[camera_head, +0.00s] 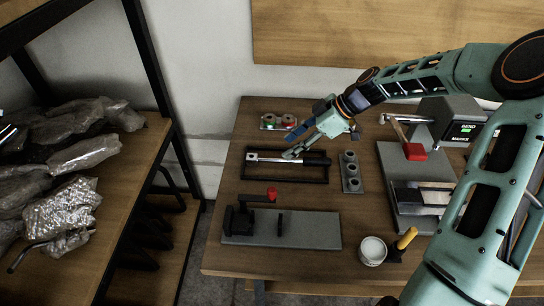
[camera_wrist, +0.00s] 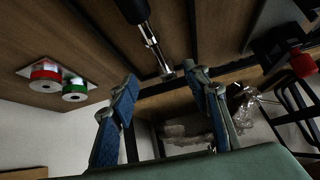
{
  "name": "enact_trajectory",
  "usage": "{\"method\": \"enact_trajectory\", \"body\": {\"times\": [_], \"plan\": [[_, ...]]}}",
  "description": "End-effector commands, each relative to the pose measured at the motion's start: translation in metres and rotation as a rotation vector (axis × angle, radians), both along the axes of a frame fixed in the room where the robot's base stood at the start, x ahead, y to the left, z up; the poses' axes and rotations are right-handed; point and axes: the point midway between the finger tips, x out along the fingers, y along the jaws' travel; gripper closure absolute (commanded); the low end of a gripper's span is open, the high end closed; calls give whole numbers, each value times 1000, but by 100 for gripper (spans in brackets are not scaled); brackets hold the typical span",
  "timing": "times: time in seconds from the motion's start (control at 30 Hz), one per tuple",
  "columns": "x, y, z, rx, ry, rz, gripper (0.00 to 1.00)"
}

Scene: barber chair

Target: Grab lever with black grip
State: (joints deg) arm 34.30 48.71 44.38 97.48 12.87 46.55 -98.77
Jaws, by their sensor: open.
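The lever with a black grip (camera_wrist: 132,8) shows at the top of the wrist view, with a silver rod (camera_wrist: 153,42) running down to an end piece. My gripper (camera_head: 291,145) is over the far side of that frame, near the rod. In the wrist view my gripper (camera_wrist: 161,80) is open, and the rod's end appears between its blue-padded fingertips. I cannot tell whether they touch it.
A tray with red and green rolls (camera_head: 279,121) lies behind the frame. A grey block with holes (camera_head: 351,172) stands to its right. A red-knobbed fixture (camera_head: 300,229) is in front. A machine with a red grip (camera_head: 415,152) stands right; a shelf (camera_head: 130,165) is left.

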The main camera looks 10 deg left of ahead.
Motion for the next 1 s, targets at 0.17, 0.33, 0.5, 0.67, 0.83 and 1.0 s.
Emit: {"method": "enact_trajectory", "body": {"times": [0.17,0.33,0.5,0.67,0.83,1.0], "plan": [[-1,19,5,71,-34,60,56],[-3,39,-11,73,-35,66,56],[-3,54,-27,72,-36,63,56],[-5,63,-34,71,-35,64,56],[-10,84,-47,71,-34,65,56],[-10,97,-61,70,-36,62,56]]}}
